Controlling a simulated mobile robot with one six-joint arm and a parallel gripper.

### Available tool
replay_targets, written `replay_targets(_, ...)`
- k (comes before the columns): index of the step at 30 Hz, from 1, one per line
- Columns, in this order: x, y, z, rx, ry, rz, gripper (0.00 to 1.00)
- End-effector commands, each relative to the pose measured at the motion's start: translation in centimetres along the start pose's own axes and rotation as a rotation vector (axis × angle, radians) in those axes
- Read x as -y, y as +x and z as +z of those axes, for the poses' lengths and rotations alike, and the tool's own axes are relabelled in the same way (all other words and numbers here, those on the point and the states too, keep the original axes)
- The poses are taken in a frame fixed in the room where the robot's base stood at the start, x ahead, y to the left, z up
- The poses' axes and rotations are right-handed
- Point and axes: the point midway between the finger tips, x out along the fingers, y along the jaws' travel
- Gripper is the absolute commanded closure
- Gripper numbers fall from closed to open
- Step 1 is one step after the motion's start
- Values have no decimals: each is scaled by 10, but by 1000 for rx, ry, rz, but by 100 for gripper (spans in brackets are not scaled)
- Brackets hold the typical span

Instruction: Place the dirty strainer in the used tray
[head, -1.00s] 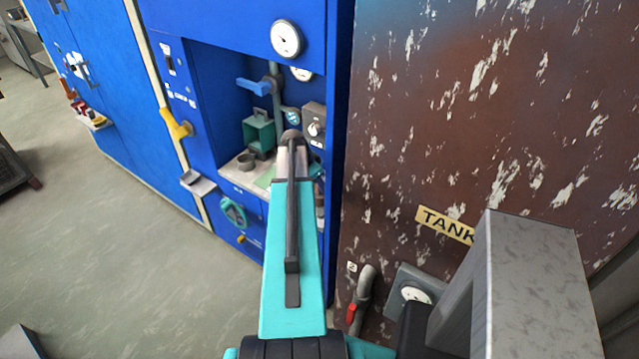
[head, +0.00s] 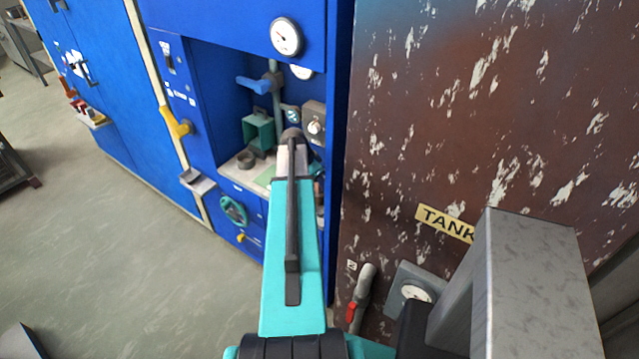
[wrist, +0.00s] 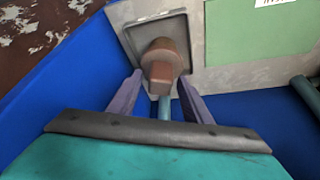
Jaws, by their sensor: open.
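In the wrist view a brown, blunt-ended piece (wrist: 163,62), which looks like the dirty strainer, sits in a shallow grey square tray (wrist: 127,35). I take this to be the used tray. My gripper (wrist: 160,82) is open, with one purple-grey finger on each side of the piece's near end. I cannot tell whether the fingers touch it. A blue-grey rod shows below the piece, between the fingers. In the head view my own arm hides the gripper, the piece and the tray.
A green mat (wrist: 255,32) with a white label lies right of the tray, on a pale counter (wrist: 230,75) with a blue front. In the head view the blue cabinet's recess holds a teal stand (head: 258,132) and a dark ring (head: 246,159). A rusty tank (head: 450,120) stands at right.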

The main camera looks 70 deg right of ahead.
Motion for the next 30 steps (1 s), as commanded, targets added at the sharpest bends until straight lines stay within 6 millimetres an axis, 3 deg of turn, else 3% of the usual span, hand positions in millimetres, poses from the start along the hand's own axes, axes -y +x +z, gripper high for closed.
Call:
replay_targets(8,0,-21,0,-1,0,-2,55)
replay_targets(30,0,-101,0,-1,1,-2,55)
